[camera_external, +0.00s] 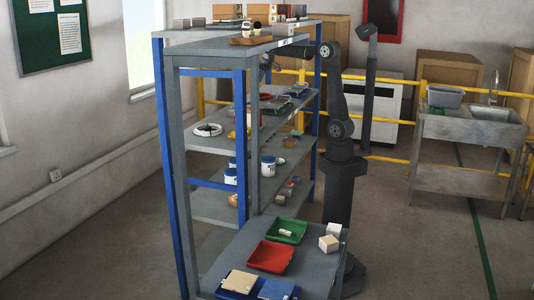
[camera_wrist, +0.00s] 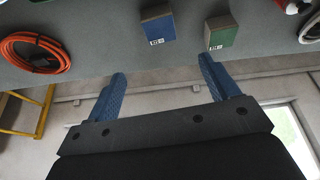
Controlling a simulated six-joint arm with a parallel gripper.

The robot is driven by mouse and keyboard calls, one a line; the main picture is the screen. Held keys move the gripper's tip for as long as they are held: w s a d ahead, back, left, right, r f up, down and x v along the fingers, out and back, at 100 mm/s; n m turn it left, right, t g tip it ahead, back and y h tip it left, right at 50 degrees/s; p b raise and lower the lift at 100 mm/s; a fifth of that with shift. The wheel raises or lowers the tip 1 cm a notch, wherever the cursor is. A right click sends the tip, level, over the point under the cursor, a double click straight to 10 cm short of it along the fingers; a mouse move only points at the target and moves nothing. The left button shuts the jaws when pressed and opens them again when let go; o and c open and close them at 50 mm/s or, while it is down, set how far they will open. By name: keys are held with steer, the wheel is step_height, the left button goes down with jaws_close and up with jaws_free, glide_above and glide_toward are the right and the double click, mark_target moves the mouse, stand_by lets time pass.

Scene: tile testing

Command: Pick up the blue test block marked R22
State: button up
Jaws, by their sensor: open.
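A blue block (camera_wrist: 157,27) with wooden-coloured edges lies on a grey shelf surface at the top middle of the wrist view. It bears a small white label that is too small to read with certainty. My gripper (camera_wrist: 162,75) has two blue fingers spread apart with nothing between them. The blue block is beyond the fingertips, roughly in line with the gap between them and not touching either. In the external view my gripper is mostly hidden at the shelving, below the top shelf. I cannot pick out the blue block with certainty there.
A green block (camera_wrist: 220,32) with a white label lies just right of the blue one, beyond the right fingertip. A coiled orange cable (camera_wrist: 35,52) lies at the left. The shelving (camera_external: 243,140) has several loaded levels and blue posts. Coloured trays (camera_external: 270,257) stand in front.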

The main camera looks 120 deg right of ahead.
steer(key=x, duration=1.2)
steer(key=shift+s+f, duration=0.1)
steer(key=shift+f, duration=0.05)
steer(key=shift+s+a+x, duration=0.1)
steer(key=shift+a+x, duration=0.05)
steer(key=shift+x, duration=1.15)
steer(key=shift+s+a+x, duration=0.1)
steer(key=shift+a+x, duration=0.05)
steer(key=shift+x, duration=1.1)
steer(key=shift+f, duration=0.1)
steer(key=c, duration=1.3)
